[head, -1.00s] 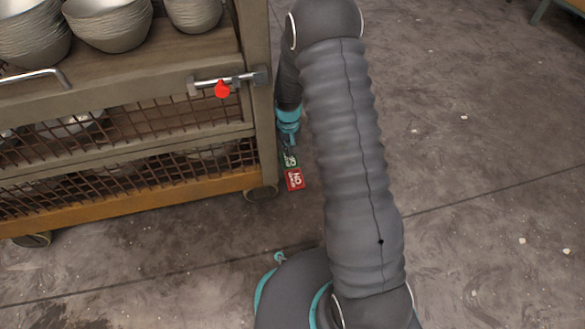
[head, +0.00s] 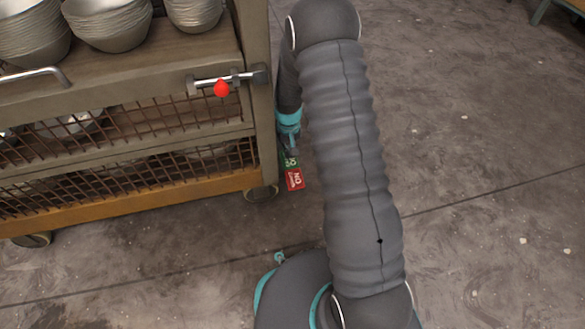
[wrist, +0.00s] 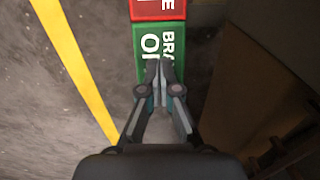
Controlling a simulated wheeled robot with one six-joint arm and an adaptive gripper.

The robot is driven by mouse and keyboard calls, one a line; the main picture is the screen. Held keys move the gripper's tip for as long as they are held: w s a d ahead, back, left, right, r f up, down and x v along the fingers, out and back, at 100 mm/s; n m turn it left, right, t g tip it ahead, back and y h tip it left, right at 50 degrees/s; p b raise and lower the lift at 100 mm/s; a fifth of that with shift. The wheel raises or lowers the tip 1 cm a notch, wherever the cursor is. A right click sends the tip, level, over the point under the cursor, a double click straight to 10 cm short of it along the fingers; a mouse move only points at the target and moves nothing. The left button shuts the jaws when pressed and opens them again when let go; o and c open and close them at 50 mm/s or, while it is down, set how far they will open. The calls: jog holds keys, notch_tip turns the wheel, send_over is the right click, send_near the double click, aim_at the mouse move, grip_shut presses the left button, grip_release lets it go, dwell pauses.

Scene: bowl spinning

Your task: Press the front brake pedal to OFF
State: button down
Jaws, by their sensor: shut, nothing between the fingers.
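The front brake pedal has a green part (head: 291,162) and a red part (head: 294,180), low beside the cart's right corner. In the wrist view the green part (wrist: 155,45) carries white letters reading "BRA" and "O", cut off by my fingers. The red part (wrist: 158,8) lies beyond it at the top edge. My gripper (wrist: 161,68) is shut and empty, its fingertips over the green part. In the head view my gripper (head: 290,148) points down just above the green part. I cannot tell whether the tips touch it.
The cart (head: 130,200) with stacked metal bowls (head: 108,22) stands close on the left of my arm. A red knob (head: 222,89) is on its latch bar. A yellow floor line (wrist: 75,65) runs left of the pedal. Floor at right is clear.

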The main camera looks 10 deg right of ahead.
jog(key=shift+f, duration=1)
dwell(0.6)
jog(key=shift+r+p, duration=1.85)
jog(key=shift+r, duration=1.65)
